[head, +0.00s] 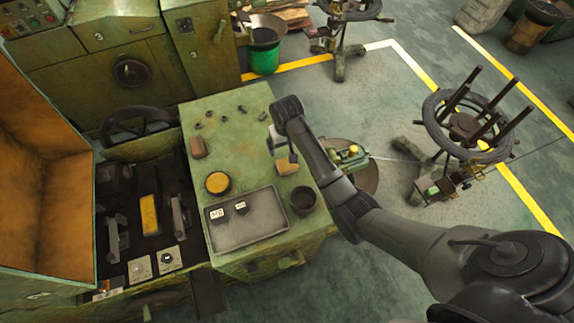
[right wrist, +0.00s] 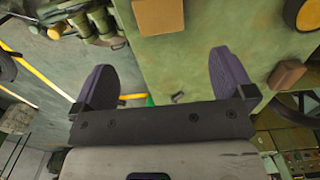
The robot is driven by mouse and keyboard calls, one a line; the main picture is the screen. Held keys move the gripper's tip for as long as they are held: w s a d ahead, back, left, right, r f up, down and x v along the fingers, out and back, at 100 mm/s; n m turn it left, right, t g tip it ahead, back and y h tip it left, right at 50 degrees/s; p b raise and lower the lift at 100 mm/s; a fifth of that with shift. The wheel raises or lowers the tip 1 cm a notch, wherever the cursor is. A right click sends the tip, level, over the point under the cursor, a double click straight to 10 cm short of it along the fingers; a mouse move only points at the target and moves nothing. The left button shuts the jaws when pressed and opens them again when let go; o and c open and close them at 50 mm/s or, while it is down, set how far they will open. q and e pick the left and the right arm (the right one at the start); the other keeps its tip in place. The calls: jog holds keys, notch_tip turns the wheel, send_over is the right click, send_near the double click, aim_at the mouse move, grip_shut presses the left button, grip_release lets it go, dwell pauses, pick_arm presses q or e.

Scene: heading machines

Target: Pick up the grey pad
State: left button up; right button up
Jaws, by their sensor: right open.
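I cannot pick out a separate grey pad with certainty. A flat grey tray (head: 262,222) lies at the near end of the green bench top, with two small dark blocks with white labels, one (head: 216,214) to the left of the other (head: 240,206). A tan block (head: 287,165) lies near my right gripper (head: 283,150); it also shows at the top of the right wrist view (right wrist: 158,15). A brown block (head: 198,147) lies at the bench's left edge. My right gripper is open and empty above the bench top, its two fingers wide apart (right wrist: 163,76). My left gripper is out of view.
A yellow-topped round tin (head: 217,183) and a dark cup (head: 303,200) stand by the tray. Several small dark parts (head: 209,114) lie at the far end of the bench. Machine tooling (head: 150,212) is left. A wheeled stand (head: 466,125) is on the floor right.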

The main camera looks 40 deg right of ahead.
aim_at(287, 164)
notch_tip(287, 164, down, 13)
dwell(0.8)
jog(key=c, duration=0.9)
jog(key=shift+d+r, duration=0.1)
jog(key=shift+r, duration=0.5)
notch_tip(287, 164, up, 3)
jog(key=shift+f, duration=0.1)
jog(key=s+d+r, duration=0.5)
jog(key=s+r, duration=0.2)
jog(key=s, duration=0.3)
jog(key=shift+s+d, duration=0.2)
